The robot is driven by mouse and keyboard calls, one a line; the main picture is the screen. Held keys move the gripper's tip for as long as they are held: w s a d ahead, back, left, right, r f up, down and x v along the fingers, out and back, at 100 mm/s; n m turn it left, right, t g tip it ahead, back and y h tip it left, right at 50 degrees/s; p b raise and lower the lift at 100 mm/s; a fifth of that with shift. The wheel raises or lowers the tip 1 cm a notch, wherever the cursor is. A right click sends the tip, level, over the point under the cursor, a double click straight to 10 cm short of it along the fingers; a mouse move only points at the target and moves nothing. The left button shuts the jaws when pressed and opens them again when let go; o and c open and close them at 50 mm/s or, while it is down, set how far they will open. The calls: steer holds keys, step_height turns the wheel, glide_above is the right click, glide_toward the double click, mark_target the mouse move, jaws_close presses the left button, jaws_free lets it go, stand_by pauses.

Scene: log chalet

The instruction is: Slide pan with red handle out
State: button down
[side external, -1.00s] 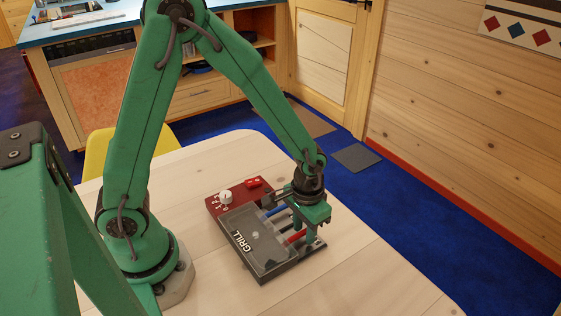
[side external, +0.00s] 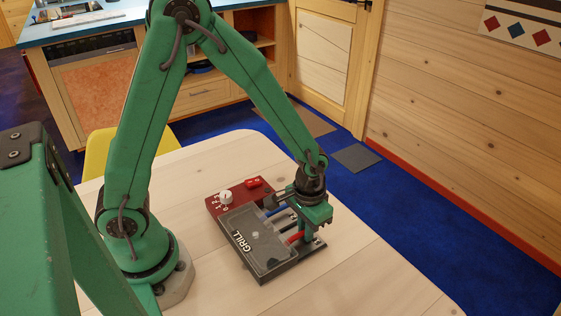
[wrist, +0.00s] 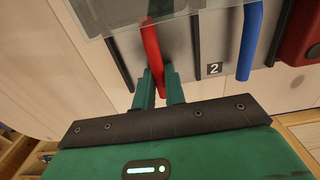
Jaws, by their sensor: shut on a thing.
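The grill (side external: 258,240) is a dark grey box with a clear lid marked GRILL, lying on the pale wooden table. The pan's red handle (side external: 295,237) sticks out of the grill's open side, towards the right. It also shows in the wrist view (wrist: 151,45), running out from under the lid's clear edge. My gripper (side external: 304,236) points down at that side and is shut on the red handle. In the wrist view its two green fingers (wrist: 158,88) stand on either side of the handle's end. The pan itself is not clearly visible.
A blue handle (side external: 274,211) lies beside the red one, with a dark divider and a "2" label (wrist: 214,69) between them. A red control panel (side external: 232,196) with a white knob is at the grill's far end. The table to the right is clear.

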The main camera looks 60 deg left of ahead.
steer(key=shift+w, duration=4.25)
steer(key=c, duration=1.5)
jaws_free()
steer(key=shift+r, duration=0.1)
step_height(320, 180, up, 6)
steer(key=shift+f, duration=0.1)
